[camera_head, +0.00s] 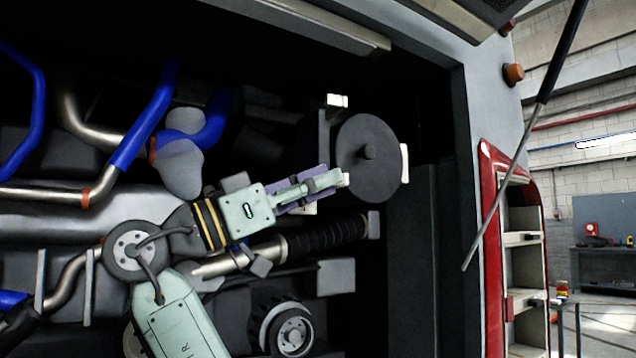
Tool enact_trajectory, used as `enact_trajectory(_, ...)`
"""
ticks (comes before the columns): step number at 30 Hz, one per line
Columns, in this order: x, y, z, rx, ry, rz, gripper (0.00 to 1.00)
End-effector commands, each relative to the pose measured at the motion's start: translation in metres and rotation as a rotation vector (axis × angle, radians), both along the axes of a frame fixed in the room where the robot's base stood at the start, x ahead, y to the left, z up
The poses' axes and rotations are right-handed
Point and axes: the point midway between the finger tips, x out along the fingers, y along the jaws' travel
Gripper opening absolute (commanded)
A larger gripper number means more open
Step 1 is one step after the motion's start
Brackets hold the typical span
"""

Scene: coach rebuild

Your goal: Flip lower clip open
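A dark grey round cover (380,135) with a central knob sits in the engine bay. Small pale clip-like pieces show around it: one at the upper left (337,100), one at the right edge (405,163), and one at the lower left (309,209), partly hidden behind my gripper. I cannot tell for sure which is the lower clip or whether it is open. My gripper (340,182) reaches in from the lower left, its fingertips at the cover's lower left edge. Contact is unclear. The fingers are seen side-on and overlap, so their opening is hidden.
A black ribbed hose (325,235) runs just below my gripper. Blue and metal pipes (142,120) fill the left. A pulley (290,332) is at the bottom. The bay's frame (475,150) and a thin strut (510,165) stand to the right.

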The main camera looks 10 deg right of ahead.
Motion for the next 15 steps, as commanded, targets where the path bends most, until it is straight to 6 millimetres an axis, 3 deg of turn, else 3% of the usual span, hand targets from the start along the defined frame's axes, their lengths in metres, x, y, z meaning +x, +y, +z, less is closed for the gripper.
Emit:
enact_trajectory(11, 0.0, 0.001, 0.0, 0.0, -0.001, 0.0, 0.3)
enact_trajectory(15, -0.001, 0.01, -0.004, 0.0, 0.0, 0.002, 0.3)
